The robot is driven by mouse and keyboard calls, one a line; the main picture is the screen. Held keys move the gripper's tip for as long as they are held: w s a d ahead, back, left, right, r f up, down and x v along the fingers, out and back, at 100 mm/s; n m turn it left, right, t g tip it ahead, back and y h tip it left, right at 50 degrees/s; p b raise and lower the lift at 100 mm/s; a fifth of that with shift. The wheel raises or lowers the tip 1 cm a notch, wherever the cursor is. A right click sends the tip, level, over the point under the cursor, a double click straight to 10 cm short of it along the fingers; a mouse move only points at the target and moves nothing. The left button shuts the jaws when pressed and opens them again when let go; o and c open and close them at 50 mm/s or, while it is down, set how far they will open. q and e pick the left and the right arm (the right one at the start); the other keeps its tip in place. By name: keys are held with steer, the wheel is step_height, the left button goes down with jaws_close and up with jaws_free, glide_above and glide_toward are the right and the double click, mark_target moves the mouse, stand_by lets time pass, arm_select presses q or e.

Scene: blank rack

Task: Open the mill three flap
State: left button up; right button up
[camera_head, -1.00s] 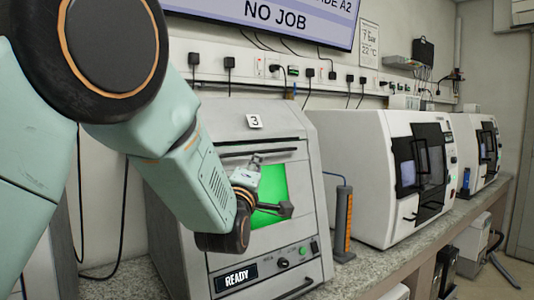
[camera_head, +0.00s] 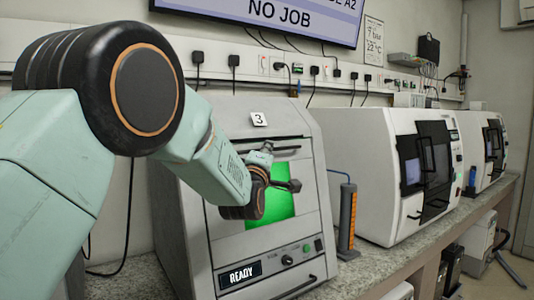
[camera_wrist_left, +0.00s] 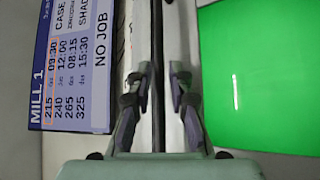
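Mill three is the grey machine (camera_head: 215,240) marked 3 in the head view. Its front has a lit green window, a READY display (camera_head: 241,273) and a dark horizontal handle bar (camera_head: 286,149) above the window. My left gripper (camera_head: 275,168) is in front of the upper window, close to the bar, and partly covers both. In the left wrist view my left gripper's fingers (camera_wrist_left: 161,75) stand apart, with a thin dark bar (camera_wrist_left: 157,30) running between them. Contact with the bar cannot be told. The green window (camera_wrist_left: 260,75) lies to their right. My right gripper is not in view.
Two white machines (camera_head: 375,180) stand farther right on the stone counter (camera_head: 375,268). A wall screen reading NO JOB (camera_head: 270,14) hangs above. Sockets and cables line the wall.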

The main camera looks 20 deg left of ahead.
arm_select(q)
steer(key=shift+a, duration=0.15)
steer(key=c, duration=0.4)
jaws_close()
steer(key=shift+f, duration=0.1)
